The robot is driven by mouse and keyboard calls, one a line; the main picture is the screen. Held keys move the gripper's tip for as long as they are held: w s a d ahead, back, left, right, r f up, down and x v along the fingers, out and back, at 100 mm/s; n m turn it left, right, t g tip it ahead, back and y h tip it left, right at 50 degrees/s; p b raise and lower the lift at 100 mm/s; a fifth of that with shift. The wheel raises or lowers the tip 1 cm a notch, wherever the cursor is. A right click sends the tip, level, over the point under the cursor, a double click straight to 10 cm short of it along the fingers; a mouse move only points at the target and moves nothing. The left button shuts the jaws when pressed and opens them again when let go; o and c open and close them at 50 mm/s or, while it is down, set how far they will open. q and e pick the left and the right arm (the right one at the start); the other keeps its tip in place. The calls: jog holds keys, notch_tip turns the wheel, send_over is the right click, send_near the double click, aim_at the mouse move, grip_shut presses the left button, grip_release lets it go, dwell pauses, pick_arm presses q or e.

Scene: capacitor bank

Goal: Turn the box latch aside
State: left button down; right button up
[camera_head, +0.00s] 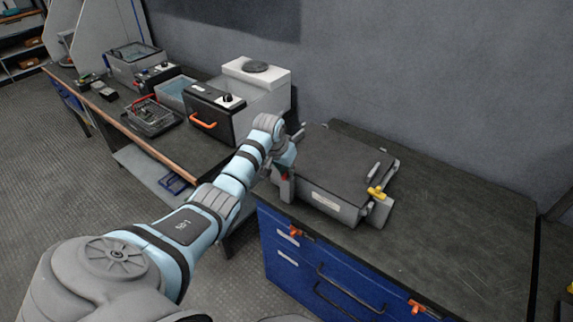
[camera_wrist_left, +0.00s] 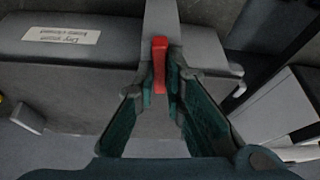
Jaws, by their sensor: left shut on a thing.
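The grey box (camera_head: 338,172) with a dark flat lid sits on the right workbench. In the left wrist view the box (camera_wrist_left: 75,100) shows a white label on its side. A red latch (camera_wrist_left: 159,65) stands at the box's edge, between the fingertips of my left gripper (camera_wrist_left: 160,75). The fingers are closed in on the latch from both sides. In the head view my left gripper (camera_head: 287,180) is at the left front corner of the box, and a little red shows there. A yellow latch (camera_head: 376,193) is at the box's right end. My right gripper is not in view.
The right bench top (camera_head: 460,220) is clear to the right of the box. Blue drawers (camera_head: 320,270) with orange latches are below it. A dark-fronted unit with an orange handle (camera_head: 204,123) stands on the left bench, near my left arm.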

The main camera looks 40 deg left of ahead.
pick_arm(q)
jog(key=n+p, duration=0.2)
jog(key=n+y+p, duration=0.1)
jog(key=shift+d+r+g+p, duration=0.2)
jog(key=shift+r+g+p, duration=0.05)
jog(key=shift+g+p, duration=0.1)
jog(key=shift+w+f+n+y+p, duration=0.1)
jog(key=shift+n+y+p, duration=0.3)
jog(key=shift+n, duration=0.7)
jog(key=shift+w+d+f+n+g, duration=0.1)
jog(key=shift+n+g, duration=0.25)
jog(key=shift+n, duration=0.55)
jog(key=shift+n+y, duration=0.3)
jog(key=shift+n, duration=0.1)
jog(key=shift+w+f+n+g+y+b, duration=0.1)
jog(key=shift+f+n+g+y+b, duration=0.15)
jog(key=shift+n+b, duration=0.65)
jog(key=n+g+b, duration=0.1)
jog(key=n+b, duration=0.1)
jog(key=b, duration=0.2)
jog(key=n+g+y+b, duration=0.1)
jog(key=n+b, duration=0.2)
jog(key=b, duration=0.1)
jog(key=shift+w+d+b, duration=0.1)
jog(key=shift+w+b, duration=0.05)
jog(key=shift+b, duration=0.25)
jog(key=shift+r+n+g+b, duration=0.2)
jog(key=shift+n+g+b, duration=0.15)
jog(key=shift+n+b, duration=0.5)
